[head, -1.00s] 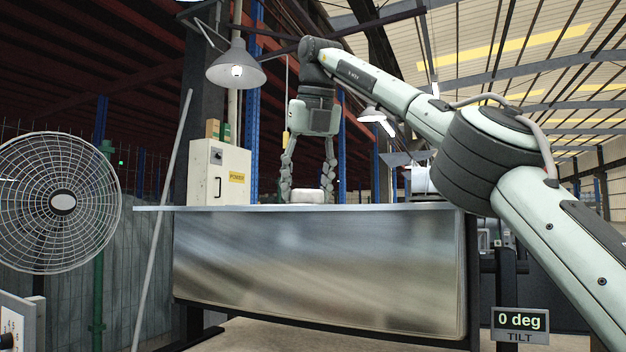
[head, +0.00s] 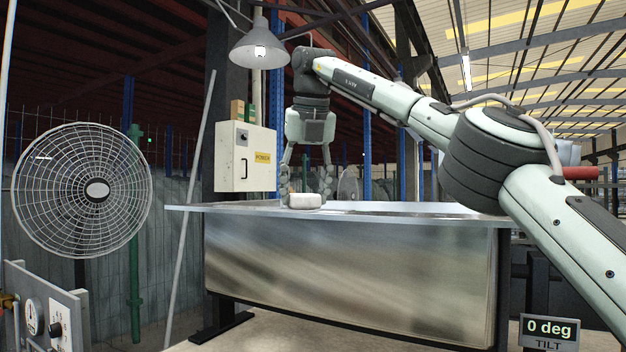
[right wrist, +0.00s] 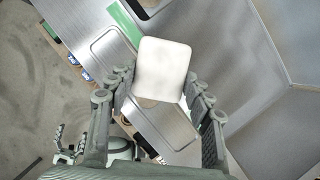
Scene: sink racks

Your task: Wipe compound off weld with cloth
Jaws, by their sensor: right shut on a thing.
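My right gripper (head: 305,190) is shut on a white, rounded cloth pad (head: 304,201), pointing down at the top of the metal bench (head: 350,270). I cannot tell whether the pad touches the metal. My left gripper (right wrist: 70,145) shows at the lower left of the right wrist view, its fingers apart and empty; it is outside the head view. I cannot make out the weld or any compound; the pad covers part of the surface.
A wire fan (head: 97,190) stands at the left, with a gauge panel (head: 45,320) below it. A power box (head: 245,157) is behind the bench and a lamp (head: 259,45) hangs above. A tilt display (head: 550,328) reads 0 deg at the lower right.

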